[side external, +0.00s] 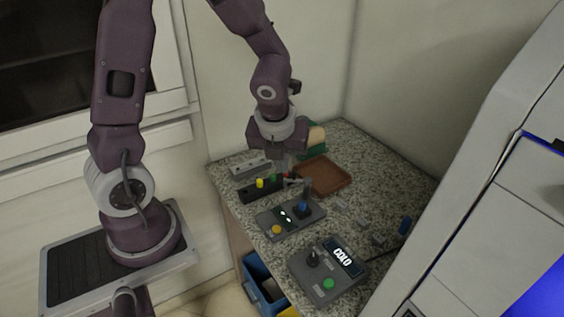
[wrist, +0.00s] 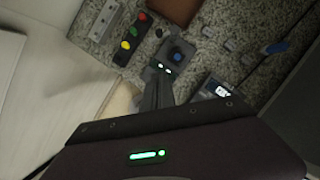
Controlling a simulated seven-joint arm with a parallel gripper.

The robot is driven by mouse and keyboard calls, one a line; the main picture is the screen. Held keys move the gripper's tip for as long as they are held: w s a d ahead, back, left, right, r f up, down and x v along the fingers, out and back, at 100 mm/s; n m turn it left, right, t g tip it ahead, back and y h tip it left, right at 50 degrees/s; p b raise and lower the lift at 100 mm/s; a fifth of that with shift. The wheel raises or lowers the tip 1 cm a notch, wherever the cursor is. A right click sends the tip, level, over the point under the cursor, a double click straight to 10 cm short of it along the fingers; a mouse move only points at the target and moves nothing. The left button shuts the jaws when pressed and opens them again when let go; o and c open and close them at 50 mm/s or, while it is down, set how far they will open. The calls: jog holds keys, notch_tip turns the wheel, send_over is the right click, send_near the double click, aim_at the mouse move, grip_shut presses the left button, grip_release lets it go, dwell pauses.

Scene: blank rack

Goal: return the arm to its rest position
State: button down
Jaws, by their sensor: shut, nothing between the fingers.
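My gripper (side external: 284,172) hangs from my bent arm over the granite counter (side external: 240,205), pointing down above the back row of devices. Its fingers are shut with nothing between them. In the wrist view the closed grey fingers (wrist: 158,88) stand in front of the device with the blue knob (wrist: 177,54) and cover part of it. I cannot tell exactly how high the fingertips are above the devices.
A black block (side external: 262,190) carries yellow, green and red buttons. A blue-knobbed box (side external: 290,218) and a box reading "COLD" (side external: 328,270) stand in front. A brown tray (side external: 322,177) lies behind. A blue bin (side external: 262,285) sits below the counter; a grey machine (side external: 475,170) stands right.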

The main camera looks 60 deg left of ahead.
jog(key=s+d+r+n+t+h, duration=0.1)
jog(key=s+d+r+n, duration=0.2)
jog(key=s+r+n, duration=0.4)
jog(key=s+d+r+n+t+h, duration=0.1)
jog(key=s+d+r+n, duration=0.3)
jog(key=n, duration=1.5)
jog(key=s+r+h, duration=0.1)
jog(key=s+r, duration=0.3)
jog(key=shift+s+d+n+t, duration=0.15)
jog(key=shift+s+n+t, duration=0.15)
jog(key=shift+t, duration=0.1)
